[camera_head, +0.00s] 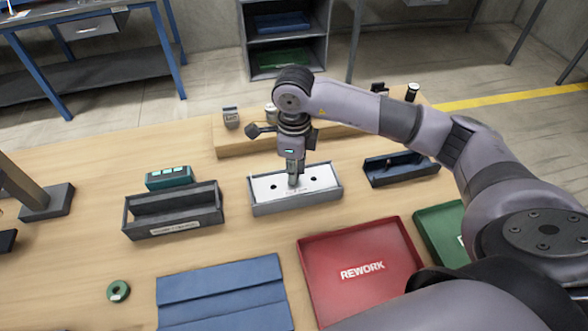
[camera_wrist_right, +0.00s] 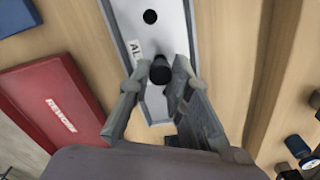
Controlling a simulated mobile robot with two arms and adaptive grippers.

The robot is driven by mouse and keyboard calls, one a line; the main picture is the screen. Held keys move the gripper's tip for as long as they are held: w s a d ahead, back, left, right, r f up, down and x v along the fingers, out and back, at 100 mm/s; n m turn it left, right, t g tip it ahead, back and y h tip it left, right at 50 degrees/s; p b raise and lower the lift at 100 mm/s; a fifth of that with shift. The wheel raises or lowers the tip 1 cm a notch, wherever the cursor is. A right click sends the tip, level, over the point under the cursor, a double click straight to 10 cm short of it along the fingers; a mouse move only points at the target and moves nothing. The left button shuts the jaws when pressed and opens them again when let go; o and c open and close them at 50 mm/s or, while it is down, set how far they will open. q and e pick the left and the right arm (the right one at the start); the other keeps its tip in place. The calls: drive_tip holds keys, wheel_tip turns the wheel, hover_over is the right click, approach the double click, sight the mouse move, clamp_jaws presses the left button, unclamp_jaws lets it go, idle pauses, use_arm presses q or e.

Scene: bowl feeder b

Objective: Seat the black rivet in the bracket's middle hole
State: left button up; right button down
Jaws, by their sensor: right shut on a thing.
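The bracket (camera_head: 262,194) is a white plate lying in a grey open-ended tray (camera_head: 297,205) at the table's middle. In the right wrist view, the gripper (camera_wrist_right: 158,82) is shut on the black rivet (camera_wrist_right: 160,66), a dark round piece between the fingertips over the bracket (camera_wrist_right: 165,27). One open hole shows above it. I cannot tell whether the rivet has entered the hole. My left gripper is not in view.
A red REWORK tray (camera_head: 361,256) lies in front, beside a blue mat (camera_head: 222,294). A grey bin (camera_head: 174,213) stands left and a dark blue tray (camera_head: 401,170) right. A wooden riser (camera_head: 232,146) with small parts stands behind. A green ring (camera_head: 118,291) lies front left.

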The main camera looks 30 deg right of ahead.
drive_tip(key=shift+f+b, duration=1.05)
drive_tip(key=shift+f, duration=0.1)
idle(0.3)
drive_tip(key=c, duration=1.4)
unclamp_jaws()
drive_tip(key=shift+r, duration=0.1)
wheel_tip(320, 180, up, 12)
